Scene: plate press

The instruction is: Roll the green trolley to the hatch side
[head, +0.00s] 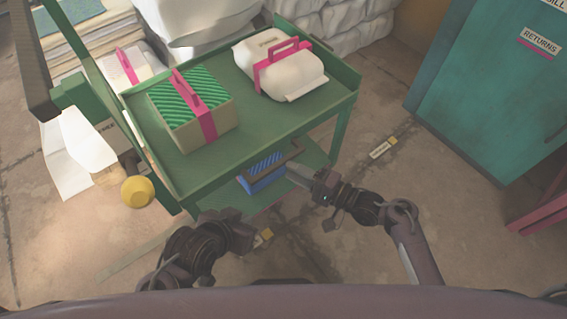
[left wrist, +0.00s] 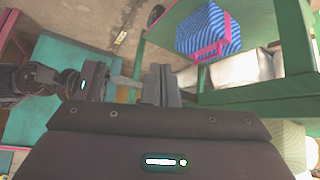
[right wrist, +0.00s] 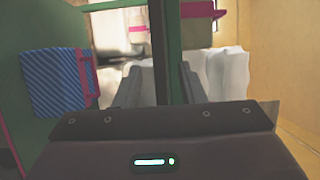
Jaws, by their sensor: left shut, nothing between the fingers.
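The green trolley (head: 290,118) stands before me, its upper tray loaded. A green-striped box (head: 190,112) with a pink band and a white rounded package (head: 278,68) with a pink handle stand on it. A blue striped box (head: 262,176) is on the lower shelf; it also shows in the left wrist view (left wrist: 208,33). My left gripper (head: 250,228) is shut and empty, beside the trolley's near side. My right gripper (head: 298,176) is by the trolley's right part. In the right wrist view its fingers stand apart, with a green post (right wrist: 168,50) between them; contact is unclear.
A teal cabinet (head: 480,100) marked RETURNS stands at the right. White wrapped sacks (head: 350,22) lie behind the trolley. A yellow round object (head: 137,192) and white sheets (head: 70,150) are at the left. Floor between trolley and cabinet is clear, with a small label (head: 383,149).

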